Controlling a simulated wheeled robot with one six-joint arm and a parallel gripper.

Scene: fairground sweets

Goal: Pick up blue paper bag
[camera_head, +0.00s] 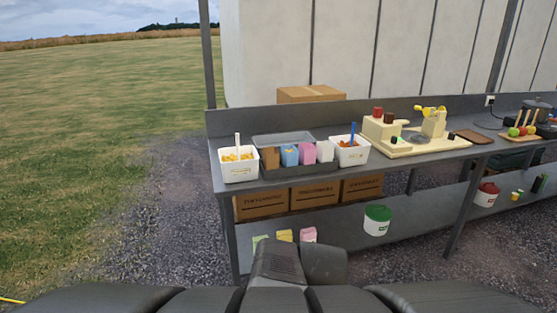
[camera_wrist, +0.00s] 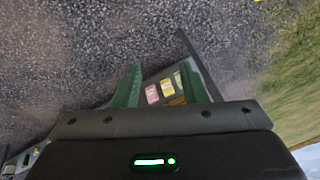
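The blue paper bag (camera_head: 289,155) stands upright in a dark grey holder (camera_head: 290,172) on the worktop, in the head view. A brown bag (camera_head: 270,158) is on its left, and a pink bag (camera_head: 307,153) and a white bag (camera_head: 325,151) are on its right. My gripper (camera_wrist: 160,68) shows in the wrist view with two green fingers spread apart and nothing between them. It is away from the blue bag, which I cannot make out in the wrist view. In the head view my gripper's fingers do not show.
White tubs (camera_head: 239,166) (camera_head: 350,153) flank the holder. A cream machine (camera_head: 405,142) stands further right. Cardboard boxes (camera_head: 315,193) and a green-lidded tub (camera_head: 376,222) are on the lower shelf. Low pink (camera_wrist: 152,93) and yellow (camera_wrist: 167,88) bags show beyond my fingers. Gravel and grass lie left.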

